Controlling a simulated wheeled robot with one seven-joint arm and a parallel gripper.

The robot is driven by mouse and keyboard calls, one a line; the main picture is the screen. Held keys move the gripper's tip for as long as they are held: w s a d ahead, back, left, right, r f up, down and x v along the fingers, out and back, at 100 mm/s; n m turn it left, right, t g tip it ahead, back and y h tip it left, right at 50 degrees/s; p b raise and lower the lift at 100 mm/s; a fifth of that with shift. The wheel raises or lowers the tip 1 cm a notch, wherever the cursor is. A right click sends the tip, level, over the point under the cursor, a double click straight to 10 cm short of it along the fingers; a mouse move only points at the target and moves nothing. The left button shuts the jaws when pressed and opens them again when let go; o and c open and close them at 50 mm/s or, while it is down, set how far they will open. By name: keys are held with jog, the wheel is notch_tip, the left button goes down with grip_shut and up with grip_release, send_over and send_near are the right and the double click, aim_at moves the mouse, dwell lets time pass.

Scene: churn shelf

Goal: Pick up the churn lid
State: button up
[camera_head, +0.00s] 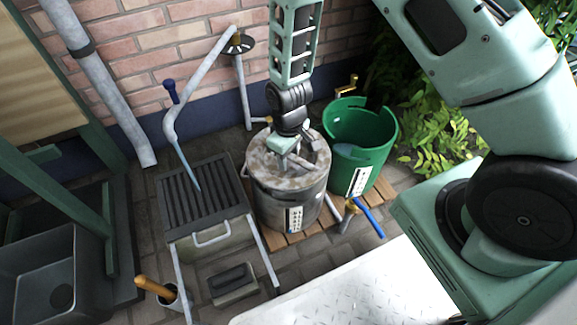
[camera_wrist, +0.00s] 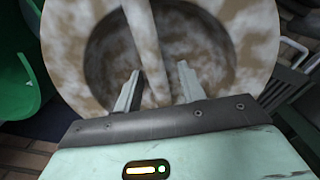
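The churn lid (camera_head: 264,163) is a round, mottled white-and-brown disc on top of the grey metal churn (camera_head: 268,208), which has a white label. In the wrist view the lid (camera_wrist: 65,55) fills the upper middle, with a raised rim around a recessed centre. A mottled handle bar (camera_wrist: 148,45) crosses that recess. My gripper (camera_head: 284,163) is over the lid, pointing down. In the wrist view my gripper (camera_wrist: 158,80) is open, its fingers apart on either side of the bar. I cannot tell whether either finger touches it. The near part of the lid is hidden behind my gripper.
A green tub (camera_head: 362,135) stands close right of the churn, both on wooden slats (camera_head: 374,190). A ribbed grey drainer (camera_head: 205,195) is close on the left. A brick wall (camera_head: 140,50) and pipes are behind. A white tread plate (camera_head: 350,290) is in front.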

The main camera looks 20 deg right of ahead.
grip_shut()
jog(key=shift+r, duration=0.1)
